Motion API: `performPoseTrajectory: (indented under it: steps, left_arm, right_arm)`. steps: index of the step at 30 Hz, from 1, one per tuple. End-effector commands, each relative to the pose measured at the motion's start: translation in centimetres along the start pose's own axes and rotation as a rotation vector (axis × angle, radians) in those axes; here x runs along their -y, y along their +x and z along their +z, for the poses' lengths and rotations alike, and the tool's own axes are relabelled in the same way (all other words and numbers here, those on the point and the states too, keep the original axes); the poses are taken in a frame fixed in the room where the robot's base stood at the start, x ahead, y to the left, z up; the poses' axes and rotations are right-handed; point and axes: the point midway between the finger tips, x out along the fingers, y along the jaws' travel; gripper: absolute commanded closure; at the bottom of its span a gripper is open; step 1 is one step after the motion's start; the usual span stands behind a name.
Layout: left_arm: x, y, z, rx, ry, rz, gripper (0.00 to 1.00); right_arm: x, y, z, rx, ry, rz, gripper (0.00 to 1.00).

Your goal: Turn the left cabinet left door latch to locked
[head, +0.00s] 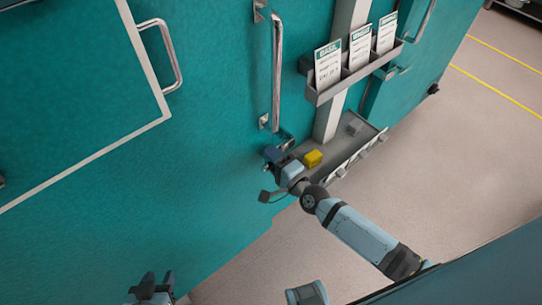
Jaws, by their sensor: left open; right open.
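The teal cabinet door (215,130) fills the left and middle of the head view, with a long upright metal handle (277,75) near its right edge. A small dark latch (286,139) sits below the lower end of that handle. Its lower part is hidden by my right gripper, so I cannot tell which way it is turned. My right gripper (271,160) is open, just below the latch and close to the door face. Whether it touches the latch is unclear. My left gripper (152,284) is open and empty at the bottom edge, low in front of the cabinet.
A rack with several white cards (358,50) hangs on the grey post right of the handle. Open floor (440,150) lies to the right.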

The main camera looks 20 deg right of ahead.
Motion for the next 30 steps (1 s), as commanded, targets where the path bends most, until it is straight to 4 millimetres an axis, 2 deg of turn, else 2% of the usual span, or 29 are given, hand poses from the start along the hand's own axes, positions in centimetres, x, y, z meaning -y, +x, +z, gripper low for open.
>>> performPoseTrajectory:
  steps: [15,21,30]
  left_arm:
    - [-0.1,0.4,0.6,0.008,-0.008,0.002,0.57]
    - [-0.1,0.4,0.3,0.003,-0.011,0.002,0.57]
    - [-0.1,0.5,0.3,0.002,-0.012,0.002,0.57]
  right_arm:
    - [-0.1,-10.8,0.1,0.002,0.001,0.003,0.57]
    - [0.0,-12.7,0.0,0.001,0.001,0.001,0.57]
    - [0.0,-13.0,0.0,0.000,0.001,0.000,0.57]
